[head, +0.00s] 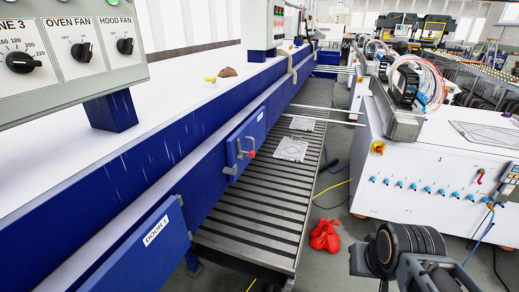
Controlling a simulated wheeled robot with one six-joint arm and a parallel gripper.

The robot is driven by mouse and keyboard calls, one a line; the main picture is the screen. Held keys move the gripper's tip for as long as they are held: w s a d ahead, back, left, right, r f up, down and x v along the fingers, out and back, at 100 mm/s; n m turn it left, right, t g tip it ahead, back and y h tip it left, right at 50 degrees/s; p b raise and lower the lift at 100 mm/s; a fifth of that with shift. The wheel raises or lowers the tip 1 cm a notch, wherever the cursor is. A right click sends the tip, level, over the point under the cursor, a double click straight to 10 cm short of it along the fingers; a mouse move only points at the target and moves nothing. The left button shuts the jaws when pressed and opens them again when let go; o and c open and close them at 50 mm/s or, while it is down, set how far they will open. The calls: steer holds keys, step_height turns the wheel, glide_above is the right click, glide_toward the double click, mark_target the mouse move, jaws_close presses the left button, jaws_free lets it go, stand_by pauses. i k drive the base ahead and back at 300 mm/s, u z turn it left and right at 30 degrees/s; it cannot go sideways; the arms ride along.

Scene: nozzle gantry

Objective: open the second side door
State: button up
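A blue side panel labelled "DOOR 1" (135,252) is at the lower left of the head view, on the long blue machine. Farther along the same side is a second, smaller-looking blue door (245,138). It appears shut against the machine's side. A metal latch with a red knob (251,154) sits at its lower part. The small label on it is too small to read. My gripper's fingers do not show. A dark ribbed joint with grey links stands at the lower right, well apart from the doors; I cannot tell whether it is mine.
A slatted conveyor (252,222) runs along the machine below the doors, with flat white plates (291,150) on it. A red crumpled item (325,236) and cables lie on the floor. A white cabinet (435,175) stands at right. A narrow floor aisle lies between.

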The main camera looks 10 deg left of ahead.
mark_target(251, 135)
steer(key=z, duration=0.85)
steer(key=i, duration=1)
steer(key=u, duration=2.4)
steer(key=i, duration=0.5)
